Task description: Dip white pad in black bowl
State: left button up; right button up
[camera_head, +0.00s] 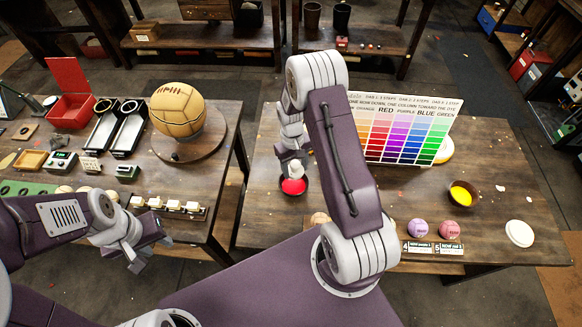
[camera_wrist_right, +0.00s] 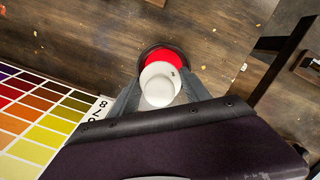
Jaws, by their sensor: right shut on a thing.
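The white pad (camera_wrist_right: 158,88) is a round white piece with a knob-like top, held between the fingers of my right gripper (camera_wrist_right: 160,82). In the head view the pad (camera_head: 293,169) is at the black bowl (camera_head: 304,184), which holds bright red liquid. In the right wrist view the bowl (camera_wrist_right: 143,62) lies behind the pad, and red shows past its edge. Whether the pad touches the red cannot be told. My right gripper (camera_head: 291,152) is partly hidden by its own arm. My left gripper (camera_head: 148,253) is empty, fingers apart, beside the left table's front edge.
A colour chart (camera_head: 405,130) stands right of my right arm. A yellow-filled bowl (camera_head: 463,195), purple ball (camera_head: 418,229), pink ball (camera_head: 449,229) and white disc (camera_head: 519,233) are farther right. The left table carries a tan ball (camera_head: 178,110) on a round stand. A gap separates the tables.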

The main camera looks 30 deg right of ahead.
aim_at(294, 187)
jog(key=shift+a+f, duration=0.1)
jog(key=shift+f, duration=0.3)
notch_tip(294, 187, down, 8)
jog(key=b, duration=0.6)
jog(key=shift+w+a+r, duration=0.1)
jog(key=shift+w+r, duration=0.05)
jog(key=shift+r, duration=0.05)
jog(key=shift+f, duration=0.15)
jog(key=shift+f, duration=0.2)
dwell(1.8)
notch_tip(294, 187, up, 10)
jog(key=p, duration=0.7)
jog(key=shift+f, duration=0.4)
